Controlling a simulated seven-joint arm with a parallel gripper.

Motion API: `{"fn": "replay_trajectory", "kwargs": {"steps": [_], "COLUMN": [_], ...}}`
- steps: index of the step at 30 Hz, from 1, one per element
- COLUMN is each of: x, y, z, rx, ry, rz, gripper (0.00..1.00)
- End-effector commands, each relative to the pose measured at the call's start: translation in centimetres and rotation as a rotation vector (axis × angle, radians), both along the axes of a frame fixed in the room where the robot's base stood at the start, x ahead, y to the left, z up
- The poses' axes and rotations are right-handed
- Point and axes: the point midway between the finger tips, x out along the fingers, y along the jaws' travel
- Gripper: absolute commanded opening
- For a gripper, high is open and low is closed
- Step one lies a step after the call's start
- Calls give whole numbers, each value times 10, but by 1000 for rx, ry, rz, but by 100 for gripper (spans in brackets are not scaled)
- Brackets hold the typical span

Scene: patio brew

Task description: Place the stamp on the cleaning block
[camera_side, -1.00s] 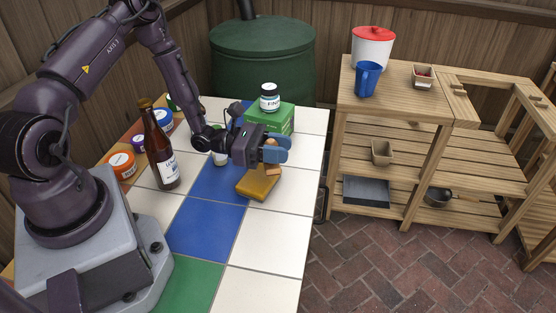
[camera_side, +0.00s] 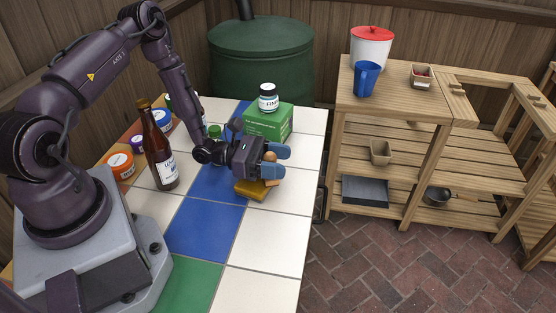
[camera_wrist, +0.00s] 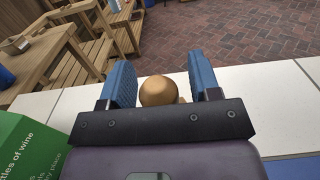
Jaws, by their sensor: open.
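The stamp (camera_side: 270,157) has a round tan wooden knob and a wooden base. It is between the fingers of my gripper (camera_side: 282,162), and its base shows just below them, slightly tilted, at the right end of the cleaning block. In the wrist view the stamp's knob (camera_wrist: 158,91) sits between the two blue fingers, with gaps on both sides. My gripper is open. The cleaning block (camera_side: 251,190) is a flat mustard-yellow slab lying on the tiled table. My gripper hides much of its far part, and it does not show in the wrist view.
A green box (camera_side: 268,122) with a jar (camera_side: 268,98) on it stands behind my gripper. A brown bottle (camera_side: 160,153) and several lidded tubs stand to the left. The front white tiles (camera_side: 262,242) are clear. A wooden shelf (camera_side: 400,120) stands apart at right.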

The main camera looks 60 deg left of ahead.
Motion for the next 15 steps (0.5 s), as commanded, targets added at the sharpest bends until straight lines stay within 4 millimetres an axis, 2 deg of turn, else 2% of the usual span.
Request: {"fn": "replay_trajectory", "kwargs": {"steps": [4,8,15], "x": [-5,-21,-21], "y": [6,23,22], "z": [3,3,48], "rx": [1,1,3], "ry": [1,1,-3], "rz": [2,5,0], "gripper": [57,57,57]}}
